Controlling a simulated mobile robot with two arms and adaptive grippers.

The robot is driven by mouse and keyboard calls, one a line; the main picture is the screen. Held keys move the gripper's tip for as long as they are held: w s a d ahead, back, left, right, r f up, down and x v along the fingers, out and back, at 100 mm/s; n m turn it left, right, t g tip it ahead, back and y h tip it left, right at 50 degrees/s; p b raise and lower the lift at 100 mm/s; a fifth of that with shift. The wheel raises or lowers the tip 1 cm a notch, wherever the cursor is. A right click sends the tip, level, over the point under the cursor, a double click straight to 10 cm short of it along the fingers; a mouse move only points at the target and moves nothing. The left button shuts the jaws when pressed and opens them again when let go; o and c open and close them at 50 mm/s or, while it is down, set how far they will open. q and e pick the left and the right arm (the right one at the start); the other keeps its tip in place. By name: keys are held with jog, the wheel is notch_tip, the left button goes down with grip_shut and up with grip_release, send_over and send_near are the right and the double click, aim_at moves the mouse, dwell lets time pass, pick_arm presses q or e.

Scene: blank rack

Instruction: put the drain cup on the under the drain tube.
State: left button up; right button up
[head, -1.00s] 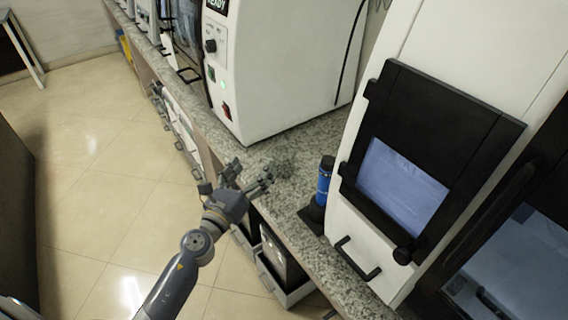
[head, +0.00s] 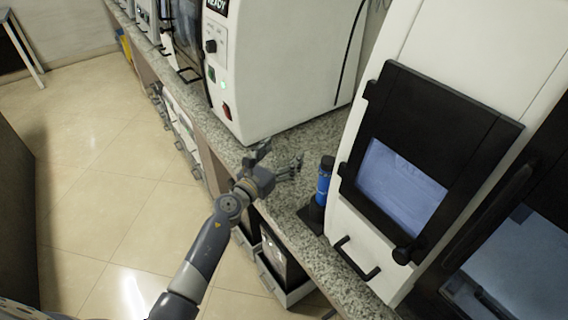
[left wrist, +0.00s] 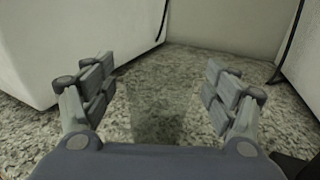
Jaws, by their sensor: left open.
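A clear, see-through cup (left wrist: 160,108), apparently the drain cup, stands on the speckled counter in the left wrist view. It sits ahead of the palm, between the two spread fingers. In the head view it is too faint to make out. My left gripper (head: 281,157) is open over the counter, between the white machine and the blue bottle; its fingers also show open in the left wrist view (left wrist: 160,90). No contact with the cup is visible. I cannot identify the drain tube for certain; a thin dark line (head: 349,55) runs down the machine's side. My right gripper is not in view.
A blue bottle (head: 324,184) on a black base stands right of my left gripper. A white machine (head: 275,75) is behind, and a white cabinet with a black-framed window (head: 400,188) is at right. Open drawers (head: 287,292) sit below the counter edge.

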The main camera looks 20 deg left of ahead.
pick_arm(q)
jog(key=shift+w+d, duration=0.15)
jog(key=shift+w, duration=0.4)
jog(key=c, duration=1.1)
jog(key=shift+c, duration=0.2)
